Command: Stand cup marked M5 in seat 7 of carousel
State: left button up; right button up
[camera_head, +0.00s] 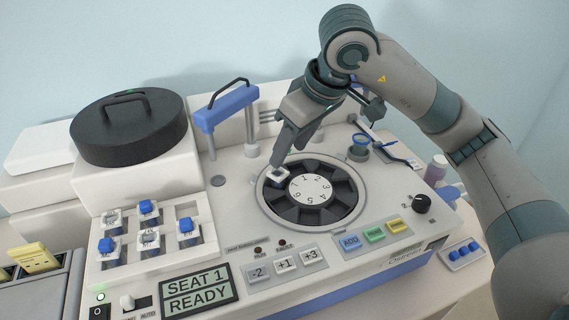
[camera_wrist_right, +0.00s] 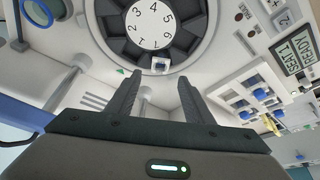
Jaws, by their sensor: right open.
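The carousel (camera_head: 344,218) is a dark ring of seats around a white numbered hub (camera_head: 310,188); it also shows in the wrist view (camera_wrist_right: 110,25). A small white cup with a dark blue centre (camera_head: 278,174) stands in a seat at its upper left, in line with hub digit 7 as far as I can tell. In the wrist view this cup (camera_wrist_right: 160,65) appears between the fingertips; its mark is not legible. My right gripper (camera_head: 287,155) is open above the cup, its fingers (camera_wrist_right: 160,80) apart on either side and not visibly touching it. My left gripper is not in view.
A rack (camera_head: 170,262) at the left holds several cups, some blue-topped. A black round lid (camera_head: 130,128) sits behind it. A blue-topped arm (camera_head: 225,104) stands behind the carousel. Buttons and a "SEAT 1 READY" display (camera_head: 199,294) line the front. A blue-rimmed holder (camera_head: 360,142) is at right.

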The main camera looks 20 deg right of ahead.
jog(key=shift+b+v, duration=0.45)
jog(key=shift+v, duration=2)
jog(key=shift+f, duration=0.1)
